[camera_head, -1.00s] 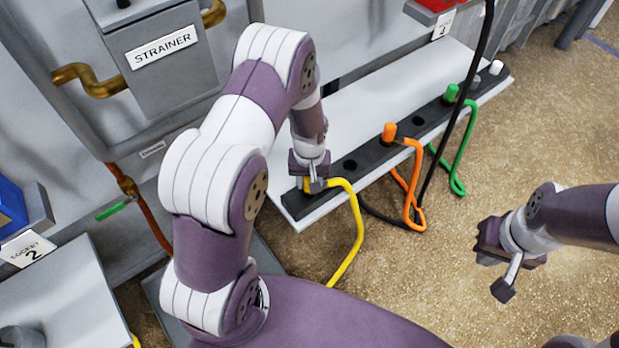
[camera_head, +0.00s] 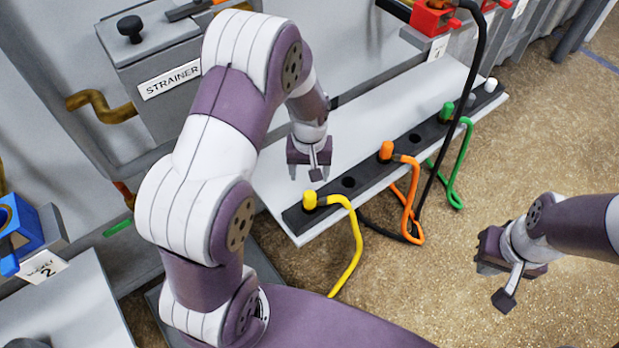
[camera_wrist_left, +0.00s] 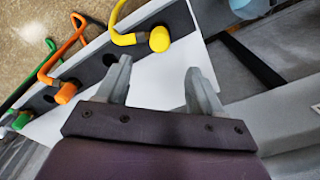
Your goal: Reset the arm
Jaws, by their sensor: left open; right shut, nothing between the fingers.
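My left gripper (camera_head: 309,172) hangs fingers-down above the white shelf in the head view, just behind the yellow plug (camera_head: 310,199) and apart from it. In the left wrist view its two fingers (camera_wrist_left: 158,84) are spread with nothing between them, and the yellow plug (camera_wrist_left: 159,39) lies beyond them. The yellow plug sits in the black socket strip with its yellow cable hanging over the front edge. My right gripper (camera_head: 492,285) is at the right, over the floor, shut and empty.
The black strip (camera_head: 420,141) on the white shelf (camera_head: 370,115) also holds an orange plug (camera_head: 386,150) and a green plug (camera_head: 447,111). A black cable (camera_head: 460,115) hangs down across the shelf. A strainer box (camera_head: 165,100) stands at the left. A blue socket (camera_head: 22,228) is at the far left.

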